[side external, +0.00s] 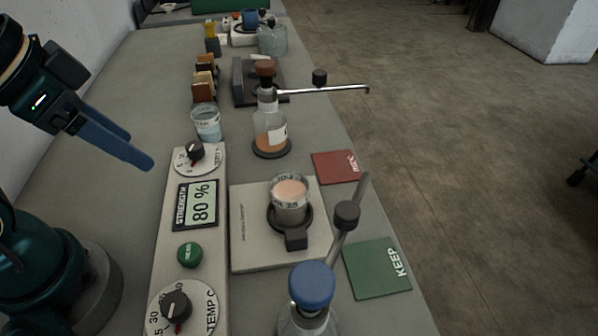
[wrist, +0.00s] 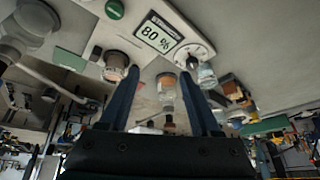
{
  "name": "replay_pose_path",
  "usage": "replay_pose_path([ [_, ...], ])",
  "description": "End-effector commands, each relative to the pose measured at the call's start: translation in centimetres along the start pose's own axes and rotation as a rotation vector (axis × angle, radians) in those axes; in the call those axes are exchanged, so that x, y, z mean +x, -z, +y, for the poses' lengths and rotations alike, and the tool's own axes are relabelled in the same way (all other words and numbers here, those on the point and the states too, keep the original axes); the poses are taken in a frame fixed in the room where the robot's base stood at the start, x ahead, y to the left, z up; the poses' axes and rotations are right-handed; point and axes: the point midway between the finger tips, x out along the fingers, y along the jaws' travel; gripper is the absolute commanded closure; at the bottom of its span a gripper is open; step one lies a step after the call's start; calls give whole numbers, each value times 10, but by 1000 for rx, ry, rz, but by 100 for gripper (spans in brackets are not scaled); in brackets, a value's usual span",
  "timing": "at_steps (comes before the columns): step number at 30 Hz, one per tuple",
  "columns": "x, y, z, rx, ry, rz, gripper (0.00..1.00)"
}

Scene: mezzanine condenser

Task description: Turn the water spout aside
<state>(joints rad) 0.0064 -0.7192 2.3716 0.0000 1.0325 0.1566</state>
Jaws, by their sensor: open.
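I take the spout on the blue-capped bottle (side external: 312,288) as the water spout (side external: 360,192); no label on it is readable. It is a grey tube with a black knob (side external: 347,215), running up and right from the cap, and its tip appears right of the beaker (side external: 290,198). In the wrist view a grey tube (wrist: 45,80) at left looks like this spout. My gripper (side external: 139,152) is raised at the left, open and empty, well apart from the spout. Its fingers (wrist: 160,72) also show in the wrist view, spread with nothing between them nearby.
The beaker of pinkish liquid stands in a black holder on a pale plate (side external: 250,245). A brown-capped bottle (side external: 269,130) has a chrome spout pointing right. The control panel (side external: 190,228) lies between. Red (side external: 338,167) and green KEEP (side external: 376,270) cards lie along the right edge.

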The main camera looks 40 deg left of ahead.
Motion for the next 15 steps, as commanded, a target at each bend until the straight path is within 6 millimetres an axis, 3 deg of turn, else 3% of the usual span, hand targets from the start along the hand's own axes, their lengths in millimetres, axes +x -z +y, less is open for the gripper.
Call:
replay_pose_path([
  [11,4,-4,0,-25,3,4,36],
  [12,4,-4,0,-25,3,4,40],
  [15,3,-4,0,-41,3,3,78],
])
